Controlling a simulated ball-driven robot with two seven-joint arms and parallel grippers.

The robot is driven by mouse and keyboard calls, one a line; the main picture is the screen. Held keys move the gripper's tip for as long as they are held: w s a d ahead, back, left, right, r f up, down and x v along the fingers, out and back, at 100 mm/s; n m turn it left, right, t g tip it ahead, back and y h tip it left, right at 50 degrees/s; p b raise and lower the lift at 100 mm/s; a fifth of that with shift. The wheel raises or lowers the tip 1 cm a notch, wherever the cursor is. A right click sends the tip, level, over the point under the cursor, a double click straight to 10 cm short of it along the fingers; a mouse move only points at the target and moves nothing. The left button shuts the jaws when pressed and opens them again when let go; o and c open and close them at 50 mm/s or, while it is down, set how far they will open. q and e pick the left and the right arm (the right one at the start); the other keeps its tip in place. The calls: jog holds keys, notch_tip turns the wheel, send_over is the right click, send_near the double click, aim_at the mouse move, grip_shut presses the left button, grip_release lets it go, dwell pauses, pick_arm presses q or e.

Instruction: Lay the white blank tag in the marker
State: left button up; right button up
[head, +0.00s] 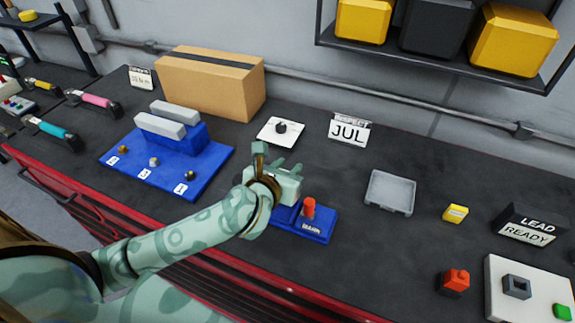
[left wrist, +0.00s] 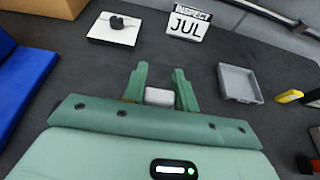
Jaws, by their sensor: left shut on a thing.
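My left gripper (head: 279,168) is over the bench, just behind and left of the blue marker (head: 318,232) with its red handle, and hides part of it. In the left wrist view the gripper (left wrist: 160,92) is shut on the small white blank tag (left wrist: 159,97), held between the two green fingers. In the head view I cannot make out the tag; the hand hides it. The marker does not show in the left wrist view. My right gripper is not in view.
A grey tray (head: 390,192) lies right of the marker, with a yellow block (head: 455,213) beyond it. Behind stand a white plate with a black knob (head: 281,129) and the JUL sign (head: 348,131). A blue fixture (head: 205,172) is at left. Bench between marker and tray is clear.

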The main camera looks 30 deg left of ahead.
pick_arm(q)
notch_tip(320, 180, down, 6)
jog(key=b, duration=0.4)
jog(key=shift+r, duration=0.15)
dwell(0.5)
dwell(1.3)
jog(key=shift+f+b, duration=0.65)
jog(key=shift+f, duration=0.55)
jog(key=o, duration=1)
jog(key=shift+o, duration=0.2)
jog(key=shift+s, duration=0.1)
